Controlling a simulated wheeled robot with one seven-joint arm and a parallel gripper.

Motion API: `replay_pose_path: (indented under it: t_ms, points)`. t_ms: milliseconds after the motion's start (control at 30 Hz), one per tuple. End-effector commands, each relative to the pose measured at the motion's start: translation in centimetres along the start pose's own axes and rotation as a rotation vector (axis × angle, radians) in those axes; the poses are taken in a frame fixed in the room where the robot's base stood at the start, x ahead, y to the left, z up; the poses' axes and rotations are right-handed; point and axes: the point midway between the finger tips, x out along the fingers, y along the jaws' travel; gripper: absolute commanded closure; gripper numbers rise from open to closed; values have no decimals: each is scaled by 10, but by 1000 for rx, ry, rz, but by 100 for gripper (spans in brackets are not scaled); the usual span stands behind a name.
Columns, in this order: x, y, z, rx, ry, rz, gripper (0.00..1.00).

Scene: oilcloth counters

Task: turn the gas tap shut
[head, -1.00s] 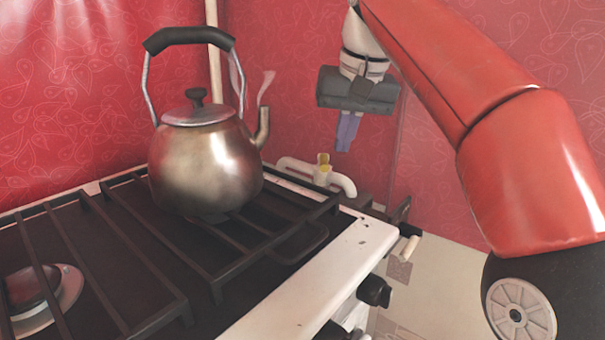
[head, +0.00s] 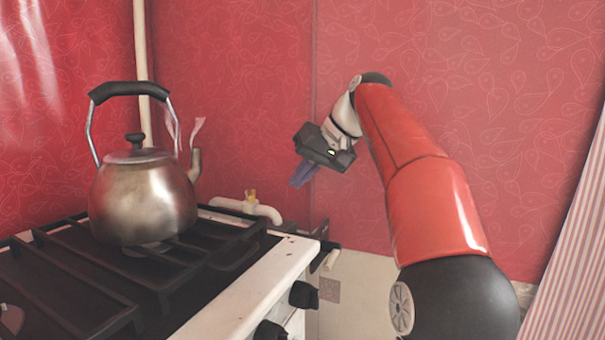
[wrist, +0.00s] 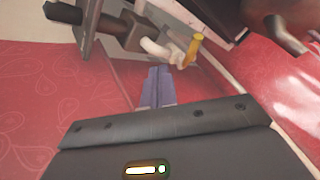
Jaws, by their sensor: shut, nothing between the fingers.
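The gas tap (head: 252,196) has a small yellow handle on a white pipe (head: 232,205) at the wall behind the stove's right back corner. In the wrist view the yellow handle (wrist: 192,50) stands out from the white pipe, just beyond and right of my fingertips. My gripper (head: 297,184) is shut and empty, above and to the right of the tap in the head view, tilted down to the left. Its purple fingers (wrist: 157,75) lie together in the wrist view. They appear apart from the tap.
A steel kettle (head: 143,200) with a black handle stands on the black grate of the stove (head: 262,285), left of the tap. Black knobs (head: 303,295) line the stove's front. Red patterned walls close off the back. A striped cloth (head: 570,270) hangs at the right.

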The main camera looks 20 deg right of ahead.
Motion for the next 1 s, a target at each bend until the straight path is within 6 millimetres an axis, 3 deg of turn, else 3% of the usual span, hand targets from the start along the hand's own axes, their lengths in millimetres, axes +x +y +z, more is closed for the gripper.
replay_pose_path:
  t_ms: [33, 233, 333, 500, 1000]
  points:
    - [15, 1, 2, 0, -4, -1, 100]
    - [56, 0, 2, -1, -4, 0, 100]
    - [56, -19, -2, -5, -1, -1, 100]
    - [62, -34, -3, -2, -2, 1, 100]
    - [64, -38, -3, 3, 1, 3, 100]
